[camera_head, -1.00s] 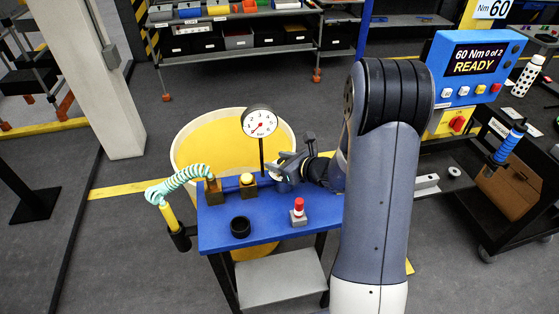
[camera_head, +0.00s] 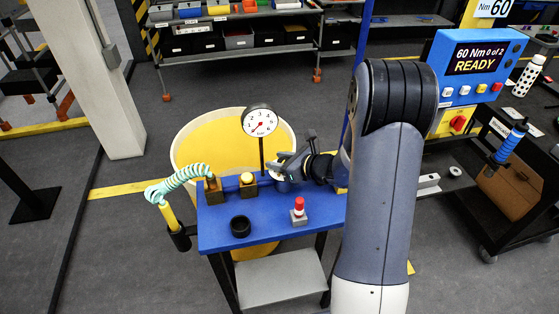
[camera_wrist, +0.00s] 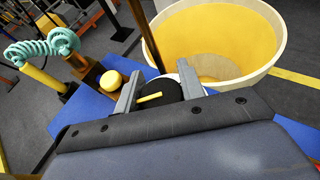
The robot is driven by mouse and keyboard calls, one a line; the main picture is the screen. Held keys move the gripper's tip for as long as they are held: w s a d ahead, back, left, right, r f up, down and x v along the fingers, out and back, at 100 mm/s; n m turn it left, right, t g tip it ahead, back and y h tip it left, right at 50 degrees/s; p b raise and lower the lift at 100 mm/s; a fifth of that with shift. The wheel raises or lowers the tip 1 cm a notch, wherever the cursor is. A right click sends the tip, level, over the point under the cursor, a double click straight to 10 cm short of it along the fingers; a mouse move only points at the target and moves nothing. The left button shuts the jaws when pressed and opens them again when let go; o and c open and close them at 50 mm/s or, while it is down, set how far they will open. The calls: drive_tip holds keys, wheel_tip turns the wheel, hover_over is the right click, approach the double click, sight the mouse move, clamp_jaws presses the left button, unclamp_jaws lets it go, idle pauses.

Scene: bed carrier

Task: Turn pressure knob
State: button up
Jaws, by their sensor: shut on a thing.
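The pressure knob (camera_wrist: 158,96) is a dark round knob with a yellow pointer bar, seen in the wrist view. My gripper (camera_wrist: 158,88) has one grey finger on each side of it and is shut on it. In the head view my gripper (camera_head: 287,166) is at the back right of the blue bench (camera_head: 270,228), and it mostly hides the knob. A round white pressure gauge (camera_head: 260,122) with a red needle stands on a black post just left of the gripper.
On the bench are a yellow button (camera_head: 247,179), a black ring (camera_head: 240,227) and a red-topped button (camera_head: 298,210). A teal coiled hose (camera_head: 180,180) is at the left. A large yellow-lined tub (camera_head: 215,150) stands behind. A blue screen (camera_head: 475,62) reads READY.

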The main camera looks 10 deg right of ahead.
drive_tip(key=o, duration=1)
drive_tip(key=b+v, duration=0.1)
drive_tip(key=v, duration=1)
drive_tip(key=shift+b, duration=0.35)
drive_tip(key=shift+w+f, duration=0.1)
drive_tip(key=p+x, duration=0.2)
drive_tip(key=x, duration=0.9)
drive_tip(key=shift+a, duration=0.1)
drive_tip(key=shift+d, duration=0.2)
